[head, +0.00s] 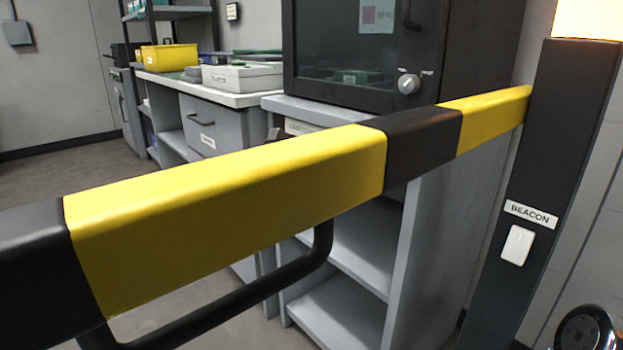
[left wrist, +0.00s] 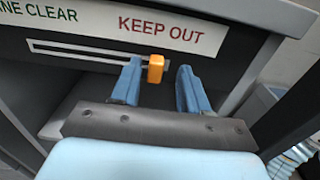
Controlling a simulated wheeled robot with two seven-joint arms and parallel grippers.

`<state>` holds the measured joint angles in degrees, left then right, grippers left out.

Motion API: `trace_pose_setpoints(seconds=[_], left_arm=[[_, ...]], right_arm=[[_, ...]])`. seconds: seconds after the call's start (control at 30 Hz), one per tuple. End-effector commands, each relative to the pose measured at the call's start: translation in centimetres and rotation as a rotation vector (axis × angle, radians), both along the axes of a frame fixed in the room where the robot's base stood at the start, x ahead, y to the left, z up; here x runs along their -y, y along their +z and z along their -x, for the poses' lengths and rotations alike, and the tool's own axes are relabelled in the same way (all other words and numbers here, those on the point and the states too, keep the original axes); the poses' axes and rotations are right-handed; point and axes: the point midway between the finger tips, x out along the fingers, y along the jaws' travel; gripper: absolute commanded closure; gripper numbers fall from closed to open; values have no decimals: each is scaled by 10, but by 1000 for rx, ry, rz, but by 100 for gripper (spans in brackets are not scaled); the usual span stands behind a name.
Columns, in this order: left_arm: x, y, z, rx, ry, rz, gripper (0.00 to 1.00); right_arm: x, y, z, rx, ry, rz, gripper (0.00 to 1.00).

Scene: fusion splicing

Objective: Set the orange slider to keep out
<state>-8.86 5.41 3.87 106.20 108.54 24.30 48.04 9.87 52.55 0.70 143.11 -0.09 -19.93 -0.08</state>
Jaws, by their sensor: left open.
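In the left wrist view the orange slider (left wrist: 155,68) sits on a pale horizontal slot (left wrist: 80,52). It is toward the slot's right part, below the red words KEEP OUT (left wrist: 173,30). Green words ending in CLEAR (left wrist: 38,10) are at the left. My left gripper (left wrist: 160,65) is open. Its two blue fingers stand either side of the slider, which is nearer the left finger; I cannot tell whether they touch. The slot's exact right end is not clear. In the head view neither the slider nor my grippers show.
A yellow and black barrier bar (head: 230,195) crosses the head view, meeting a dark post (head: 560,120) marked BEACON with a white switch (head: 517,245). Behind stand a grey bench (head: 190,88), a yellow bin (head: 168,57) and a dark cabinet with a knob (head: 408,84).

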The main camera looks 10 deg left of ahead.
Motion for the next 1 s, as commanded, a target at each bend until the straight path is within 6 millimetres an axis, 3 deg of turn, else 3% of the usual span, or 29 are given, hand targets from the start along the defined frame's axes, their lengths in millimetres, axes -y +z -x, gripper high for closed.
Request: trace_pose_setpoints(seconds=[0.3,0.5,0.7,1.0], left_arm=[[-46,2,59,1,3,1,55],[-69,1,88,0,2,0,55],[-77,0,100,-1,0,0,55],[-78,-1,100,-1,0,0,55]], right_arm=[[0,9,0,-2,1,0,57],[0,14,1,-3,2,-1,57],[0,16,1,-3,2,-1,57],[0,15,1,-3,2,-1,57]])
